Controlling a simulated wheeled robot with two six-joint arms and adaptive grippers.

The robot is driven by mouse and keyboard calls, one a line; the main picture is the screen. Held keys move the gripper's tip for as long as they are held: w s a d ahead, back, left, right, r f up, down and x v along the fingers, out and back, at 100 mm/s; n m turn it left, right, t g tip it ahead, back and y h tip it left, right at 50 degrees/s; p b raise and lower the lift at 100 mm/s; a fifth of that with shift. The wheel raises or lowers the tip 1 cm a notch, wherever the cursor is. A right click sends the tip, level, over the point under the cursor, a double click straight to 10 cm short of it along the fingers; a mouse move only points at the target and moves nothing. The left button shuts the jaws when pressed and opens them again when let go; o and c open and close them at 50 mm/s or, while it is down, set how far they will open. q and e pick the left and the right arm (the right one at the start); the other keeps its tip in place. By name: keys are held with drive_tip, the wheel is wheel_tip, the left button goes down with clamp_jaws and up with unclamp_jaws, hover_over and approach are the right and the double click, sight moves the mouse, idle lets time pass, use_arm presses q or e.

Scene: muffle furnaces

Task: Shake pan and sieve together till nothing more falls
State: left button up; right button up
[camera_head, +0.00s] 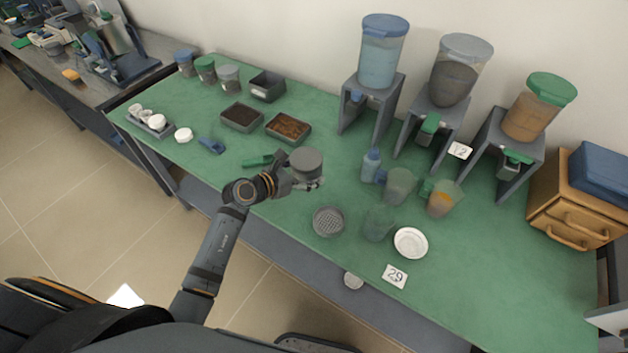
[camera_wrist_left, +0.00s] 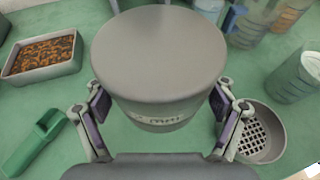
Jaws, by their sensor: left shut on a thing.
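My left gripper (camera_head: 304,180) is shut on a grey round stack (camera_head: 306,160) with a flat, plain top. In the left wrist view the stack (camera_wrist_left: 160,55) fills the middle between the two fingers (camera_wrist_left: 160,118), with a partly readable marking on its side. I cannot tell whether it is pan and sieve together, and its inside and underside are hidden. A separate grey sieve (camera_head: 328,222) with an open mesh lies on the green bench, right of and nearer than the gripper; it also shows in the left wrist view (camera_wrist_left: 258,138). My right gripper is not in view.
Trays of dark (camera_head: 242,117) and brown (camera_head: 288,127) material and a green scoop (camera_head: 257,161) lie left. Hoppers on stands (camera_head: 377,100) line the back.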

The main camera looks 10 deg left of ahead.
use_arm(q)
drive_tip(key=shift+w+a+f, duration=0.1)
drive_tip(key=shift+w+a, duration=0.5)
drive_tip(key=shift+f+b, duration=2)
drive_tip(key=shift+f, duration=0.05)
drive_tip(key=shift+d+r, duration=0.1)
drive_tip(key=shift+d, duration=0.1)
drive_tip(key=shift+d, duration=0.15)
drive_tip(key=shift+s+d+p, duration=0.1)
drive_tip(key=shift+d+p, duration=0.25)
drive_tip(key=shift+d, duration=0.05)
